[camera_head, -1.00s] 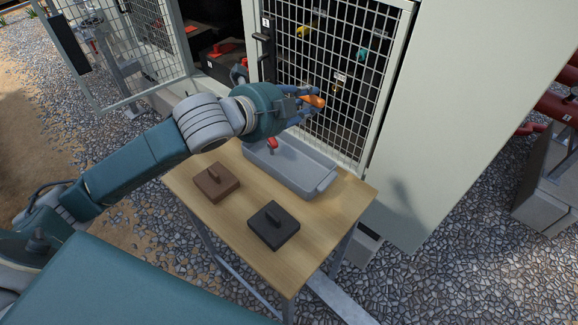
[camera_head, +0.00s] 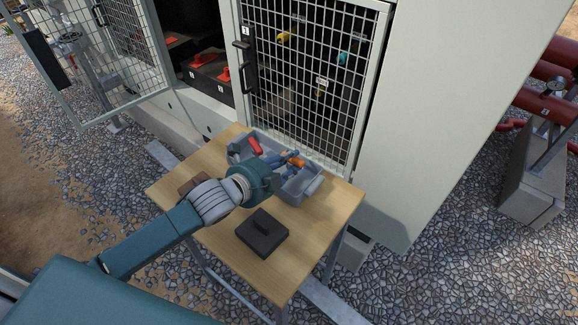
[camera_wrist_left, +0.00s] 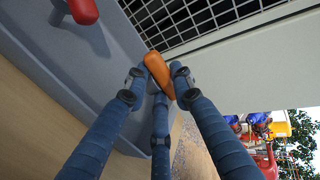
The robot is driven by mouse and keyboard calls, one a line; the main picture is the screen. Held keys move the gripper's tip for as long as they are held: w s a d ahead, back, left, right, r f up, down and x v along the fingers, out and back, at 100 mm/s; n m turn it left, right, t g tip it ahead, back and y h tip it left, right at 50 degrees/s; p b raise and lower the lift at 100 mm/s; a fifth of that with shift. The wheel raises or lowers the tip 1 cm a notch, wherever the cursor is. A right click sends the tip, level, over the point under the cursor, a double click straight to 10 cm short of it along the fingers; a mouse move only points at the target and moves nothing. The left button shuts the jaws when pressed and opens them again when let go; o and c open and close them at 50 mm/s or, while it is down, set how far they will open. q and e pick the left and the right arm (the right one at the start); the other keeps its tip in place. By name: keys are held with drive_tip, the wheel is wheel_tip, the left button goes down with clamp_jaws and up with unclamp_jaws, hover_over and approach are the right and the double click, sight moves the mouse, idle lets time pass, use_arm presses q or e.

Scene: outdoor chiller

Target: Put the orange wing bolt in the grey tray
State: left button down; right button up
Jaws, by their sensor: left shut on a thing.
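The orange wing bolt (camera_head: 297,162) is held in the fingers of my left gripper (camera_head: 288,163). In the left wrist view the orange bolt (camera_wrist_left: 159,75) sits between the blue fingertips of my left gripper (camera_wrist_left: 155,85). In the head view the bolt and fingers show over the right half of the grey tray (camera_head: 312,187). I cannot tell how high above its floor the bolt is. The tray's wall also shows in the left wrist view (camera_wrist_left: 35,62). My right gripper is not in view.
A red-handled part (camera_head: 255,146) lies in the tray's left part. A closed mesh door (camera_head: 310,80) stands just behind the table.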

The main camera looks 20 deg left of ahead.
use_arm(q)
drive_tip(key=shift+f, duration=0.8)
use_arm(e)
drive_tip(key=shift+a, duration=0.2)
use_arm(q)
drive_tip(key=shift+f, duration=0.15)
drive_tip(key=c, duration=1.5)
unclamp_jaws()
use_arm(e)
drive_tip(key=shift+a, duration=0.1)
use_arm(q)
drive_tip(key=v, duration=1.2)
drive_tip(key=shift+r+b, duration=0.2)
drive_tip(key=shift+b, duration=0.1)
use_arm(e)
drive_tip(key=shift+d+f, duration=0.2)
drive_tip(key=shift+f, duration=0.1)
use_arm(q)
drive_tip(key=shift+s+f, duration=0.1)
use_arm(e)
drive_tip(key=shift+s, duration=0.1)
